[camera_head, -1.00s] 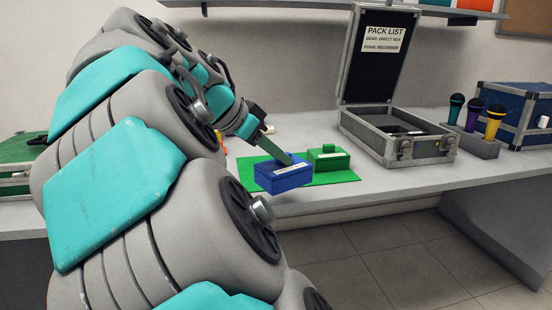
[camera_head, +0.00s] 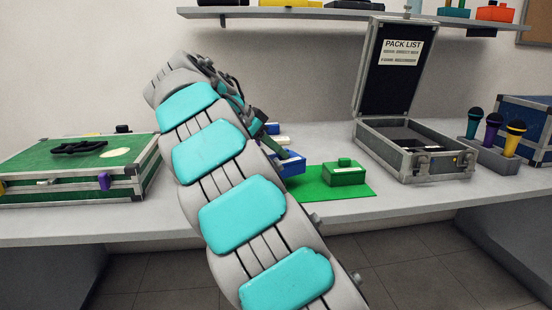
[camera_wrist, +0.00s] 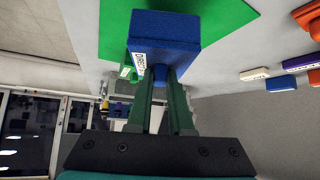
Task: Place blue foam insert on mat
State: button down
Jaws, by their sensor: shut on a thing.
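The blue foam insert (camera_head: 292,166) is a blue block with a white label and a small knob. My gripper (camera_wrist: 160,76) is shut on that knob in the wrist view, with the blue insert (camera_wrist: 166,30) beyond the fingertips. The green mat (camera_head: 318,190) lies on the table. In the head view the insert is at the mat's left part, and my arm hides some of it. I cannot tell whether it touches the mat. The mat also shows behind the insert in the wrist view (camera_wrist: 226,14).
A green block with a knob (camera_head: 344,176) sits on the mat's right part. An open case (camera_head: 415,166) with a pack list stands to the right, beside a microphone holder (camera_head: 484,152). A green case (camera_head: 75,172) is at left. Small coloured blocks (camera_wrist: 278,68) lie near the insert.

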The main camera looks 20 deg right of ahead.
aim_at(272, 158)
jog(key=shift+w+d, duration=0.15)
jog(key=shift+w, duration=0.55)
jog(key=shift+f, duration=1.85)
jog(key=shift+f, duration=0.1)
jog(key=shift+f, duration=0.1)
jog(key=c, duration=0.8)
grip_release()
